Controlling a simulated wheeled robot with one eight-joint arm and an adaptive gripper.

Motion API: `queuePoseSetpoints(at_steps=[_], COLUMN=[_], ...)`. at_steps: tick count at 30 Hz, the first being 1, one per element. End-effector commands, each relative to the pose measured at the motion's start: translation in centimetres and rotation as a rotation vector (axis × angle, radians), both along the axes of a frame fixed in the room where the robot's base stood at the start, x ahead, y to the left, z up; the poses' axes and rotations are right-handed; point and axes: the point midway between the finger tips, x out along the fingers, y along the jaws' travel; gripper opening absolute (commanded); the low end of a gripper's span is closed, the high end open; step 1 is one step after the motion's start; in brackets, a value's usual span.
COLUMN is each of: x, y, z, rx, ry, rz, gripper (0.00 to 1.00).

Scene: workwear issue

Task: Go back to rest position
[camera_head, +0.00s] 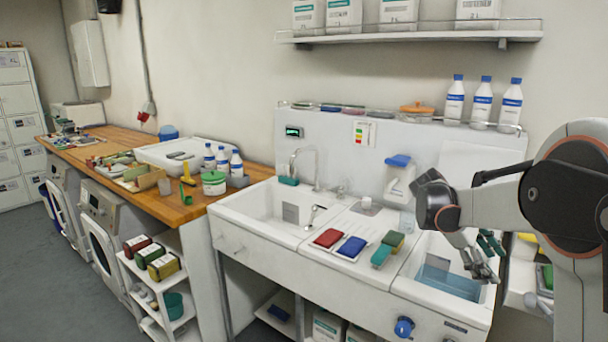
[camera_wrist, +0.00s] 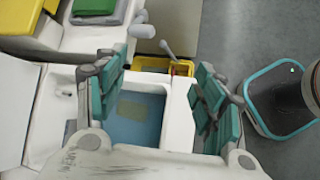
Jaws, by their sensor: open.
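My gripper (camera_head: 484,258) hangs over the right-hand sink basin (camera_head: 418,283), with its fingers pointing down. In the wrist view its teal-padded fingers (camera_wrist: 162,92) stand wide apart with nothing between them. My arm reaches in from the right in the head view and hides part of the sink's right end.
Red (camera_head: 328,237) and blue (camera_head: 352,246) pads lie on the ledge between the basins. A white jug with a blue cap (camera_head: 399,182) stands behind. The wrist view shows a yellow container (camera_wrist: 180,68) beyond the basin and a teal-rimmed bin (camera_wrist: 280,100) on the floor.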

Motion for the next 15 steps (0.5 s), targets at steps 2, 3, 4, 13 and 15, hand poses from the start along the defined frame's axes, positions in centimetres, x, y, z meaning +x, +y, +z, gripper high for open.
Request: queuePoseSetpoints(at_steps=[2, 3, 4, 13, 15], x=[-1.4, -2.1, -2.5, -8.1, -9.5], y=[1.5, 2.3, 2.9, 9.0, 10.5], z=[1.2, 1.6, 1.9, 4.0, 4.1], rx=[0.031, 0.048, 0.062, 0.217, 0.259], ry=[-0.075, -0.114, -0.144, -0.424, -0.486], rz=[-0.004, -0.008, -0.012, -0.079, -0.101], gripper=[0.63, 0.63, 0.63, 0.63, 0.63])
